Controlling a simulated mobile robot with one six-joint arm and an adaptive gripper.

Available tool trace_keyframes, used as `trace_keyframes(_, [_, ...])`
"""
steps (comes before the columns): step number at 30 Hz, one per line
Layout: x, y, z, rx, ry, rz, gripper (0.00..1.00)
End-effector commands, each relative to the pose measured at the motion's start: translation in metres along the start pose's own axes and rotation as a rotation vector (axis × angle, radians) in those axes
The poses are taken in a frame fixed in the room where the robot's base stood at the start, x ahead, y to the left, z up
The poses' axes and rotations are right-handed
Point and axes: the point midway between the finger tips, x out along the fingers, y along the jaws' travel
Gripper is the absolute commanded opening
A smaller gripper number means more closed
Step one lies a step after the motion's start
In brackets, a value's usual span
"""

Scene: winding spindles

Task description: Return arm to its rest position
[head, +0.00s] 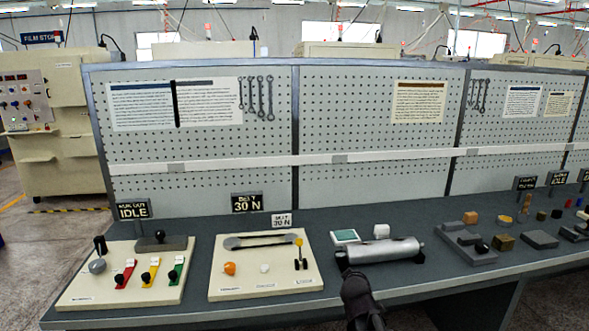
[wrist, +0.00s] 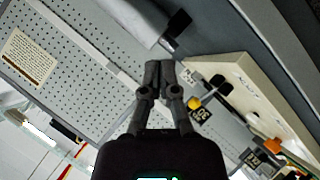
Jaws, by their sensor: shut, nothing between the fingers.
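My gripper (wrist: 158,66) shows in the wrist view with its two dark fingers together and nothing between them. In the head view a dark part of my arm or gripper (head: 361,303) stands at the bench's front edge, just below a silver cylinder (head: 385,251); its fingertips are hard to make out there. The cylinder (wrist: 140,22) also shows beyond the fingertips in the wrist view, which is strongly tilted. I cannot tell whether my gripper touches anything.
A cream panel (head: 262,286) with a yellow-topped lever (head: 299,246) lies left of my gripper. Another panel (head: 90,290) with coloured switches is farther left. Grey fixtures (head: 466,247) and small blocks are right. A pegboard (head: 375,130) stands behind the bench.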

Motion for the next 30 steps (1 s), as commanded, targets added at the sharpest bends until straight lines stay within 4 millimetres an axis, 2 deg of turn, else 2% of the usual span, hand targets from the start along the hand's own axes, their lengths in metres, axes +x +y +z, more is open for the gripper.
trace_keyframes(3, [-0.013, -0.011, 0.026, 0.115, -0.132, -0.086, 0.0])
trace_keyframes(8, [-0.033, -0.031, 0.058, 0.259, -0.311, -0.205, 0.0])
trace_keyframes(15, [-0.079, -0.065, 0.093, 0.446, -0.585, -0.387, 0.0])
trace_keyframes(21, [-0.12, -0.087, 0.111, 0.551, -0.786, -0.516, 0.0])
trace_keyframes(24, [-0.134, -0.093, 0.115, 0.579, -0.852, -0.558, 0.0])
trace_keyframes(30, [-0.145, -0.098, 0.118, 0.599, -0.907, -0.592, 0.0])
